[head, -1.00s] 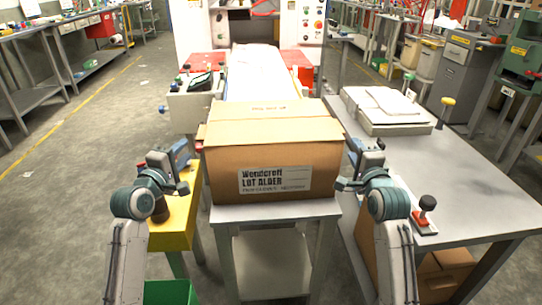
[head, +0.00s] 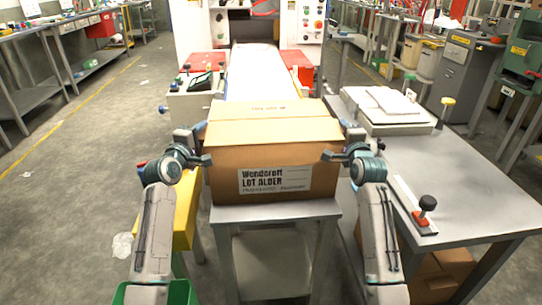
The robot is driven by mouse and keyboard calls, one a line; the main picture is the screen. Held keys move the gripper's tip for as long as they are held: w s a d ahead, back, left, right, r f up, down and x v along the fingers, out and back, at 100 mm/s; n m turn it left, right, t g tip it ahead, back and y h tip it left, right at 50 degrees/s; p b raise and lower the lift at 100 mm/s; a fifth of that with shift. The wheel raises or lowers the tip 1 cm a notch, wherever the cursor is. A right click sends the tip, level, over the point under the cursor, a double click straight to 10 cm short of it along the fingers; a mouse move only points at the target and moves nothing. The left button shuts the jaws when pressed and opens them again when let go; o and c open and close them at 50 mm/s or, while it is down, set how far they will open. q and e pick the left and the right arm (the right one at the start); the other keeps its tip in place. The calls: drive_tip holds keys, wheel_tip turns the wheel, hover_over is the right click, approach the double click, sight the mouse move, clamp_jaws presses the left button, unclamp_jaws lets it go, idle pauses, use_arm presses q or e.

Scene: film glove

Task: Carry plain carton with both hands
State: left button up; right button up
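The plain carton (head: 262,150) is a closed brown box with a white label reading "LOT ALDER" on its front. It stands upright on a small grey metal stand (head: 275,212) in the middle of the head view. My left gripper (head: 208,160) is at the carton's left side, near its front edge. My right gripper (head: 326,156) is at the right side, near the front edge. Both grippers appear close to or touching the carton. Their fingers are small and partly hidden, so I cannot tell whether they grip it.
Behind the carton a white conveyor belt (head: 254,75) leads to a machine. A grey table (head: 450,190) stands close on the right, holding a red-based clamp (head: 424,214). A yellow stand (head: 184,212) and a green bin (head: 182,292) are at left. Floor is open further left.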

use_arm(q)
drive_tip(key=shift+c, duration=0.2)
use_arm(e)
drive_tip(key=shift+c, duration=0.2)
use_arm(q)
clamp_jaws()
use_arm(e)
clamp_jaws()
use_arm(q)
drive_tip(key=shift+r, duration=0.15)
use_arm(e)
drive_tip(key=shift+r, duration=0.2)
